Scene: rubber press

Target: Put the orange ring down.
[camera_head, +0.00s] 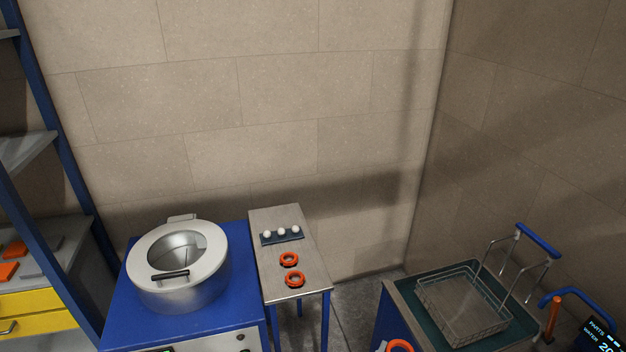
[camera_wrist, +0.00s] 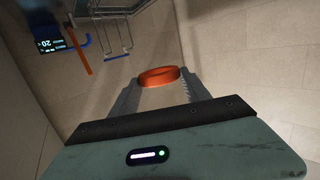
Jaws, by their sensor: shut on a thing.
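My gripper (camera_wrist: 160,85) is shut on an orange ring (camera_wrist: 160,75), which sits between the fingertips in the wrist view. Part of the held ring also shows at the bottom edge of the head view (camera_head: 399,346), in front of the blue cabinet with the wire basket. Two more orange rings (camera_head: 289,259) (camera_head: 294,280) lie on the narrow side table (camera_head: 262,222), one in front of the other. Whether the held ring touches anything is hard to tell; wall shows behind it in the wrist view.
A blue bench (camera_head: 190,322) carries a round metal pot (camera_head: 208,284) with an open top. A small dark rack (camera_head: 268,239) with white balls stands behind the rings. A wire basket (camera_head: 445,322) sits in a green-rimmed basin (camera_head: 404,290) at right. Shelves (camera_head: 60,257) stand at far left.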

